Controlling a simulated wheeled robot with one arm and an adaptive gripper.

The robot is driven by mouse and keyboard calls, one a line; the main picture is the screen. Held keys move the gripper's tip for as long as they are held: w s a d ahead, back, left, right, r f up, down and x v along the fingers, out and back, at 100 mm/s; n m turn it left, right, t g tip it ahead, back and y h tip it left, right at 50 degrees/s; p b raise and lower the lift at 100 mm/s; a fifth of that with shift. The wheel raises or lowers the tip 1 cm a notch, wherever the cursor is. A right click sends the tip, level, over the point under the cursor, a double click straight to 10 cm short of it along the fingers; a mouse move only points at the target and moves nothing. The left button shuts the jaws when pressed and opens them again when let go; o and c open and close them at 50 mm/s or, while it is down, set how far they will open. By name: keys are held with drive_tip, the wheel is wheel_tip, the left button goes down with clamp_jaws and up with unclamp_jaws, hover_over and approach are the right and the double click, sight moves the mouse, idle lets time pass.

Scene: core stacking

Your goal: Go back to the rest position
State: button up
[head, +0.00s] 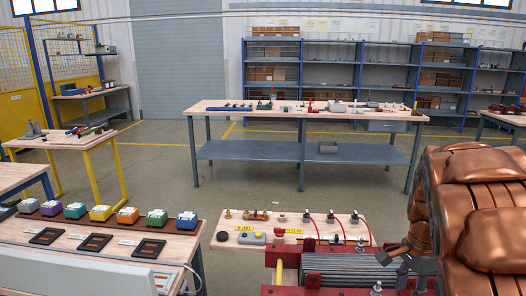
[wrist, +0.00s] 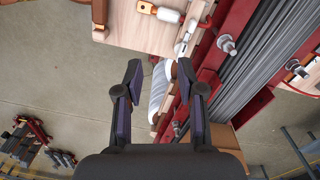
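In the wrist view my gripper (wrist: 160,82) is open, its two dark fingers spread apart. A pale, rounded, elongated thing (wrist: 157,92) shows between the fingers, partly hidden by them; I cannot tell its distance, and the fingers are not closed on it. The stacked grey core sheets (head: 345,268) lie in a red frame (head: 285,255) at the lower right of the head view. The stack (wrist: 268,75) and frame (wrist: 222,45) also run diagonally beside my gripper in the wrist view.
A wooden board (head: 262,238) with small parts lies behind the core. A bench (head: 50,238) with coloured blocks is at the left, a long table (head: 250,115) farther back. Open floor (head: 160,175) lies between.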

drive_tip(key=s+a+r+n+p, duration=0.2)
drive_tip(key=s+a+n, duration=0.3)
drive_tip(key=s, duration=0.3)
drive_tip(key=s+a+r+n+g+p, duration=0.1)
drive_tip(key=s+a+r+n+p, duration=0.2)
drive_tip(key=s+a+n, duration=0.2)
drive_tip(key=s+a+r+n+p, duration=0.3)
drive_tip(key=s+a+n, duration=0.2)
drive_tip(key=s, duration=0.7)
drive_tip(key=shift+n+p, duration=0.3)
drive_tip(key=shift+s+a+r, duration=0.1)
